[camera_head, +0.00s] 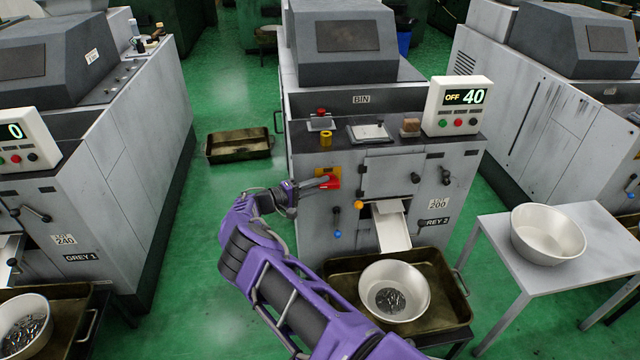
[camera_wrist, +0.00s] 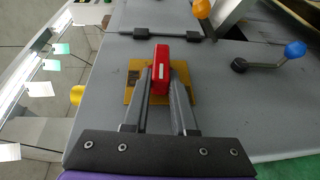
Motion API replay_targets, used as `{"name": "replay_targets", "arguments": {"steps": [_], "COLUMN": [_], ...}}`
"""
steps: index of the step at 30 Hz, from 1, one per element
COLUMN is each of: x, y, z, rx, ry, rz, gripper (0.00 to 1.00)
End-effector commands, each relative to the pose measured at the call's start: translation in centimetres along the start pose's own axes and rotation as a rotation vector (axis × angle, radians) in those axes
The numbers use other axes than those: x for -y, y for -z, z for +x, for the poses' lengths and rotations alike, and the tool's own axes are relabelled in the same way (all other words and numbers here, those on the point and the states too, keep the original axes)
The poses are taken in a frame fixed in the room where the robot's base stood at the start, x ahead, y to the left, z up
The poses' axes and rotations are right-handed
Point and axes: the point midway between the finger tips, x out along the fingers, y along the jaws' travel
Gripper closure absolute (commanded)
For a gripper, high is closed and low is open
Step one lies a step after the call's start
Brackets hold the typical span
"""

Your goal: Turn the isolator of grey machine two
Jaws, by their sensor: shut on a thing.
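Grey machine two (camera_head: 385,150) stands in the middle of the head view with a "GREY 2" plate. Its red isolator handle (camera_head: 330,181) sits on a yellow plate on the upper left of the front panel. In the wrist view the red handle (camera_wrist: 161,68) stands in front of the yellow plate (camera_wrist: 133,97). My gripper (camera_wrist: 160,80) is shut on the handle, with one finger on each side. In the head view my gripper (camera_head: 308,184) reaches the handle from the left. The display box (camera_head: 459,106) on top of the machine reads "OFF 40".
An orange-knobbed lever (camera_head: 359,205) and a blue-knobbed lever (camera_head: 337,233) are near the handle. A bowl of metal parts (camera_head: 395,290) sits in a tray below. A side table (camera_head: 565,241) with an empty bowl stands at right; Grey 1 (camera_head: 90,215) is at left.

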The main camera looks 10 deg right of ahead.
Motion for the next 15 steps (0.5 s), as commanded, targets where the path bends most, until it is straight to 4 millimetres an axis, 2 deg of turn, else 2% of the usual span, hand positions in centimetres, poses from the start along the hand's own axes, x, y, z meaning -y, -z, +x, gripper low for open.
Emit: {"name": "replay_targets", "arguments": {"steps": [15], "x": [0.25], "y": [-0.06], "z": [0.14], "rx": [0.002], "ry": [-0.089], "rz": [-0.037], "gripper": [1.0]}}
